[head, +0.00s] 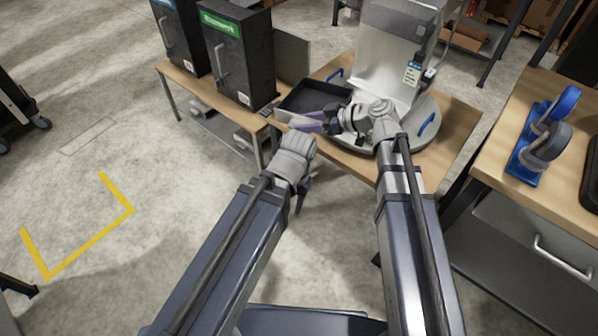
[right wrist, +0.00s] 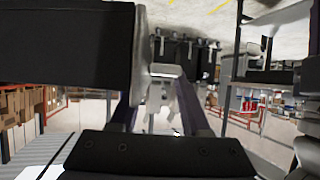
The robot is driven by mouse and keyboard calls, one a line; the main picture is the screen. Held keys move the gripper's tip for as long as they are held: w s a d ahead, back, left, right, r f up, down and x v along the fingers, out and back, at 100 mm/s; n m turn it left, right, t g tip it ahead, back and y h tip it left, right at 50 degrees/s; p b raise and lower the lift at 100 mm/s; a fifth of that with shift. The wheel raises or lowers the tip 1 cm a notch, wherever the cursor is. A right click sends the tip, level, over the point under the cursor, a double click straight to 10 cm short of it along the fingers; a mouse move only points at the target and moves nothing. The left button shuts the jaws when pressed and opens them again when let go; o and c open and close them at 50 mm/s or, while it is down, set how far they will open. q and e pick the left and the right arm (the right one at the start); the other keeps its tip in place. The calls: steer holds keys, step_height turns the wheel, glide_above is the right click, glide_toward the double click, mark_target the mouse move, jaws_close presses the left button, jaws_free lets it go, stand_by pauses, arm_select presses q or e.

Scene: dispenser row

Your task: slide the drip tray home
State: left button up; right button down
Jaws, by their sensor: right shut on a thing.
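The drip tray (head: 318,96) is a shallow dark tray at the left of the steel dispenser (head: 386,62), sticking out toward the left table. My right gripper (head: 303,123) is at the tray's near left end, shut on the tray's front. In the right wrist view a dark block, seemingly the tray (right wrist: 65,45), fills the upper left, with a pale part between the two fingers (right wrist: 158,115). My left gripper (head: 302,192) hangs below its wrist, pointing down in front of the tables; its fingers are too small to read.
Black cabinets (head: 236,55) with coloured labels stand on the left wooden table, close to the tray. A blue stand with discs (head: 542,140) is on the right bench.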

step_height(320, 180, down, 16)
steer(key=w+a+m+t+h+b, duration=0.1)
steer(key=a+m+t+b, duration=0.1)
steer(key=b, duration=1.2)
steer(key=shift+m+t, duration=0.5)
steer(key=shift+t, duration=0.2)
steer(key=shift+w+r, duration=0.15)
steer(key=w+d, duration=1)
steer(key=w, duration=0.3)
steer(key=shift+w+f+b, duration=0.25)
steer(key=shift+f+b, duration=0.05)
steer(key=shift+f, duration=0.05)
steer(key=shift+f, duration=0.25)
steer(key=shift+w+d, duration=0.1)
steer(key=shift+w, duration=0.05)
